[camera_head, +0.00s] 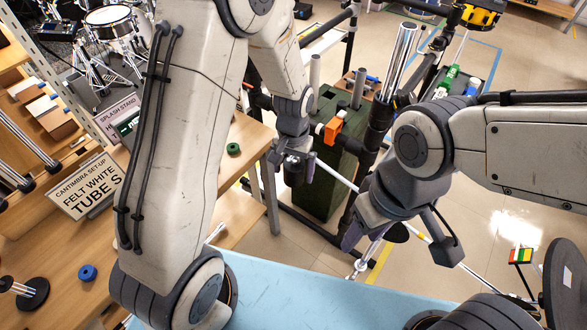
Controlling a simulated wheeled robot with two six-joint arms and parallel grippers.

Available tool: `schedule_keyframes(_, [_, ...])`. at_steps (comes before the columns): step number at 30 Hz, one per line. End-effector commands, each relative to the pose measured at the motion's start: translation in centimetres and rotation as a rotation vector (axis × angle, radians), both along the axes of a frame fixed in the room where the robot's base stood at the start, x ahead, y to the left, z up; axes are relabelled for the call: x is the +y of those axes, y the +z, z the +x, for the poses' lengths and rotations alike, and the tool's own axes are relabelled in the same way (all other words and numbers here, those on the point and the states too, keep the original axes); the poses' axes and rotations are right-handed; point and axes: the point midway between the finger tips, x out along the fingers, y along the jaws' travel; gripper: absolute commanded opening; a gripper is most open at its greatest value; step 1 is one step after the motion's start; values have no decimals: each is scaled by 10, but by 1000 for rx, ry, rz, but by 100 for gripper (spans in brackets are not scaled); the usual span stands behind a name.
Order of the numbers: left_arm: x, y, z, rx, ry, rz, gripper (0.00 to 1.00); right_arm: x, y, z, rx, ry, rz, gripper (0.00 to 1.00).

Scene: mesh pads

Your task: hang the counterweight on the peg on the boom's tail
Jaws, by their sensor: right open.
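My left gripper (298,168) hangs fingers down in front of the dark green box at the centre. I cannot tell whether its fingers are apart or hold anything. My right gripper (361,238) is open and points down near a thin pale rod (335,174), which may be the boom. The rod slants down to the right and is partly hidden by my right wrist. A small dark disc (398,233) shows beside the rod; I cannot tell whether it is the counterweight. I cannot make out the peg.
A dark green box (327,180) stands behind my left gripper, with an orange block (333,127) near its top. A light blue surface (300,297) lies in front. Wooden tables with a sign (83,186) are left. Open tiled floor (500,215) lies right.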

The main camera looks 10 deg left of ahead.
Motion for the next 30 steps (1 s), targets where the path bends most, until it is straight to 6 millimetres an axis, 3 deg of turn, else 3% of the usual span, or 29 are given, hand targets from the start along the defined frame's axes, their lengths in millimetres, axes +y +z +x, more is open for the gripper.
schedule_keyframes(8, [0,1,0,1,1,0,100,0,-1,0,0,0,0,50])
schedule_keyframes(11, [0,13,0,-2,0,0,100,0,0,0,0,0,0,50])
schedule_keyframes(22, [0,84,0,-4,0,-1,100,0,0,0,0,0,0,50])
schedule_keyframes(30, [0,104,0,0,0,0,100,0,1,0,0,0,0,50])
